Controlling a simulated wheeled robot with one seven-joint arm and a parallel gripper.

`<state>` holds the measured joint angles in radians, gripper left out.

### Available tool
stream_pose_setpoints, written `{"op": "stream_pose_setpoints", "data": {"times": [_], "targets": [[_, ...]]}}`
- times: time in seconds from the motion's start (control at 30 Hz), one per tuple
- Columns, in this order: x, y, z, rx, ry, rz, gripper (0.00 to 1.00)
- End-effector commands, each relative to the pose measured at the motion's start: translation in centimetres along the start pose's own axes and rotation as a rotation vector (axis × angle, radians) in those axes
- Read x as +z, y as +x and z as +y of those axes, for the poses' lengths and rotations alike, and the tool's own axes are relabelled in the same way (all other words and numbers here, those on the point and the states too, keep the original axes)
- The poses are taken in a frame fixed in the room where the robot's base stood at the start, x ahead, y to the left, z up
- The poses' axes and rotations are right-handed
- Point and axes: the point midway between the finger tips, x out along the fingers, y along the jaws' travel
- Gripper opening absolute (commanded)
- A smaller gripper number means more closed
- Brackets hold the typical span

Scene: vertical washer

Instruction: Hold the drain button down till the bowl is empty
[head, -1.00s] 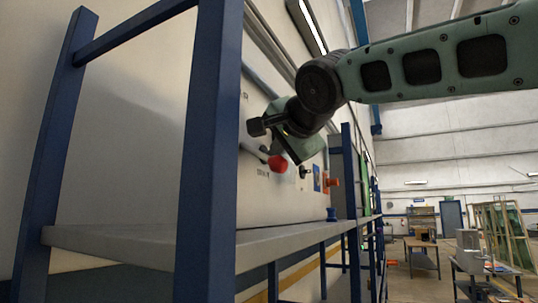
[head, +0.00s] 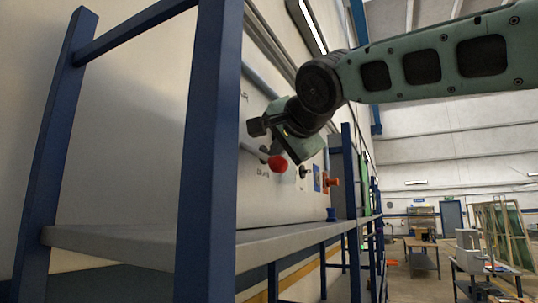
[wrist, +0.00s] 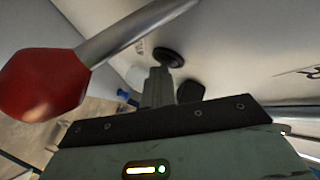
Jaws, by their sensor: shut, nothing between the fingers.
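In the wrist view, my gripper (wrist: 160,72) is shut with nothing held, and its grey fingers point at a white panel. A round black button-like disc (wrist: 169,57) on the panel is right at the fingertips; I cannot tell whether they touch it or whether it is pressed. I cannot tell for sure that it is the drain button. In the head view, my wrist is close to the panel and hides the fingertips and the disc. The bowl and its contents cannot be made out in either view.
A red knob (wrist: 42,84) on a metal lever stands close to the left of my fingers; it also shows in the head view (head: 278,164). A blue post (head: 210,150) and a grey shelf (head: 110,241) stand in front of the panel. An orange part (head: 331,182) is further along.

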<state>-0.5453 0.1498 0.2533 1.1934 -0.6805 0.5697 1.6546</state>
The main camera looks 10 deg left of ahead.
Motion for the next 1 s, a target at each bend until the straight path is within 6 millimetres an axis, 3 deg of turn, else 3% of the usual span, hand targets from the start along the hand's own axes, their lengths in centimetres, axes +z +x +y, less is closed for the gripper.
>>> {"op": "stream_pose_setpoints", "data": {"times": [1.0], "targets": [[-0.9, -1.3, 1.0, 0.000, 0.000, -0.001, 0.00]]}}
